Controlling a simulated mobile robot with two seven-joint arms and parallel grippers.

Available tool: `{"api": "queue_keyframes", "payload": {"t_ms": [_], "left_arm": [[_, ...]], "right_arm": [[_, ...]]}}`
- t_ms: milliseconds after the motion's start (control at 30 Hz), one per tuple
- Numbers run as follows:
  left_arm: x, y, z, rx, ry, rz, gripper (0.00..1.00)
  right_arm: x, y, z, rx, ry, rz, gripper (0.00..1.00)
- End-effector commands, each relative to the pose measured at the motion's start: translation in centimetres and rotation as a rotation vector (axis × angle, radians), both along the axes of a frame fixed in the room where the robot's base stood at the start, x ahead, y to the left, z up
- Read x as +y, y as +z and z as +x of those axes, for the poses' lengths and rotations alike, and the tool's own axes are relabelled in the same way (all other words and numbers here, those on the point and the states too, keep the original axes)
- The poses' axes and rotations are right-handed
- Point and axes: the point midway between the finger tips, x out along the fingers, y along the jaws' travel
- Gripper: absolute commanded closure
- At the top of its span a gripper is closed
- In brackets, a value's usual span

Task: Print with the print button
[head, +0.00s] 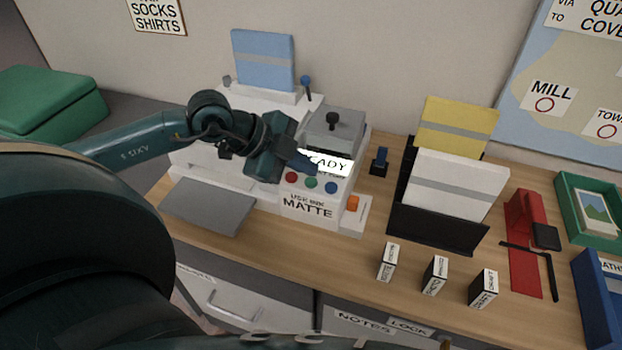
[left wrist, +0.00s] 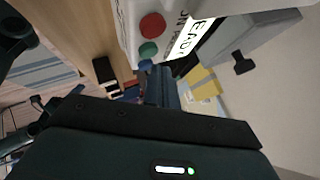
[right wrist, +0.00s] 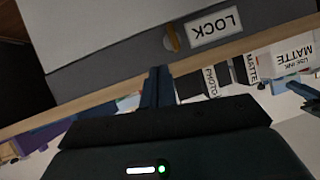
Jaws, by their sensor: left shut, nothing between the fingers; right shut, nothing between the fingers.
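The white printer (head: 265,197) stands on the desk with a lit display (head: 328,163) whose visible letters read "EADY". Below it are a red button (head: 292,177), a green button (head: 311,183) and a blue button (head: 332,188); small lettering above them is partly hidden. My left gripper (head: 306,164) is shut and empty in front of the display's left end. In the left wrist view its fingertips (left wrist: 160,72) appear close to the blue button (left wrist: 146,65); contact cannot be told. My right gripper (right wrist: 160,74) is shut and empty near a drawer front labelled LOCK.
Several small labelled boxes (head: 435,275) stand near the desk edge. A black paper holder (head: 432,231) and a red tool (head: 524,250) stand to the right.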

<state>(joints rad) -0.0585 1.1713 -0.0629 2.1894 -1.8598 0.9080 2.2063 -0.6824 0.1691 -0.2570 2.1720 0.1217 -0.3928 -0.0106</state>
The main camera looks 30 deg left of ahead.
Motion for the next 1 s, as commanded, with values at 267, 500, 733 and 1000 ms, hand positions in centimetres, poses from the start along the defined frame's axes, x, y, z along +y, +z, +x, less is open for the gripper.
{"api": "queue_keyframes", "payload": {"t_ms": [267, 500, 733, 1000], "left_arm": [[0.00, 0.00, 0.00, 0.000, 0.000, 0.000, 1.00], [0.00, -0.22, 0.00, 0.000, 0.000, 0.000, 1.00], [0.00, -0.93, -0.01, 0.000, 0.000, 0.000, 1.00], [0.01, -0.87, 0.00, 0.000, 0.000, 0.000, 1.00]], "right_arm": [[-0.02, -0.05, -0.02, 0.001, 0.000, 0.000, 1.00], [-0.03, -0.19, -0.01, 0.001, -0.001, -0.001, 1.00], [-0.05, -0.57, 0.00, 0.001, 0.000, -0.002, 1.00], [-0.06, -0.51, 0.00, 0.001, 0.000, -0.002, 1.00]]}}
